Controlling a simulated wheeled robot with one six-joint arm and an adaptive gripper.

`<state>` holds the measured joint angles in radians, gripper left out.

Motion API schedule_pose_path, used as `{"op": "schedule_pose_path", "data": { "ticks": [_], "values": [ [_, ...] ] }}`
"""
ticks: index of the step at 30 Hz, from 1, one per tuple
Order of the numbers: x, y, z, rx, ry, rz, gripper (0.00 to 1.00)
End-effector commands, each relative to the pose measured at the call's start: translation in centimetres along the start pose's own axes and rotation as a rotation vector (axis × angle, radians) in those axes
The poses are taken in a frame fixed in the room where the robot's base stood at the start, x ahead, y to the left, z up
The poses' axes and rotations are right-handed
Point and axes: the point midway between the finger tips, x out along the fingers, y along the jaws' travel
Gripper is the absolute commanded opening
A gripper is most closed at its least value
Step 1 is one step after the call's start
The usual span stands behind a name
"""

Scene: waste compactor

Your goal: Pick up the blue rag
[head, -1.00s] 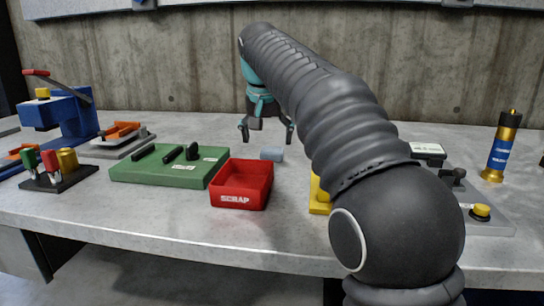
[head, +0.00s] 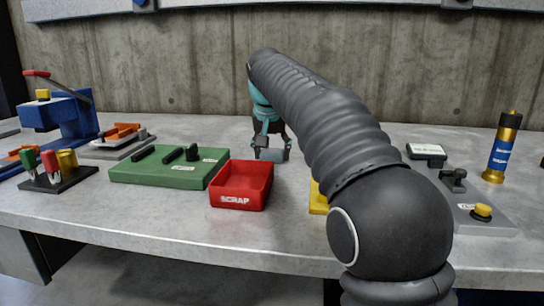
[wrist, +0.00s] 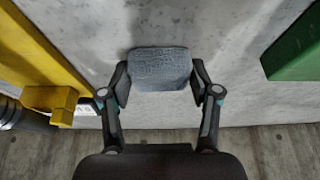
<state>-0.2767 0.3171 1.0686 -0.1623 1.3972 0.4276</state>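The blue rag (head: 271,155) is a small grey-blue folded block on the grey table, behind and right of the red scrap bin. In the wrist view the rag (wrist: 160,70) lies between the two fingertips. My gripper (head: 272,148) is down at the rag, with one finger against each side of it. In the wrist view my gripper (wrist: 160,82) has its fingers drawn in to the rag's width. The rag looks level with the tabletop, and I see no clear gap under it.
The red scrap bin (head: 241,202) stands in front of the rag, and a green panel (head: 150,176) is left of it. A yellow part (head: 318,199) is partly hidden by my arm. A grey panel (head: 495,222) and a gold-blue cylinder (head: 499,150) are at right.

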Motion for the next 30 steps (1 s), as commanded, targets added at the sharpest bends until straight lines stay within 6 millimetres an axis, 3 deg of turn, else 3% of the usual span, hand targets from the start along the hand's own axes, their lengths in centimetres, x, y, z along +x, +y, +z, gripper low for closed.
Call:
{"op": "schedule_pose_path", "data": {
  "ticks": [14,23,30],
  "values": [
    [-0.5,0.0,-0.3,0.0,0.0,0.0,0.27],
    [-3.9,-0.1,-1.7,0.001,0.001,0.0,0.27],
    [-6.8,3.4,-0.5,0.003,0.001,0.0,0.27]
  ]
}}
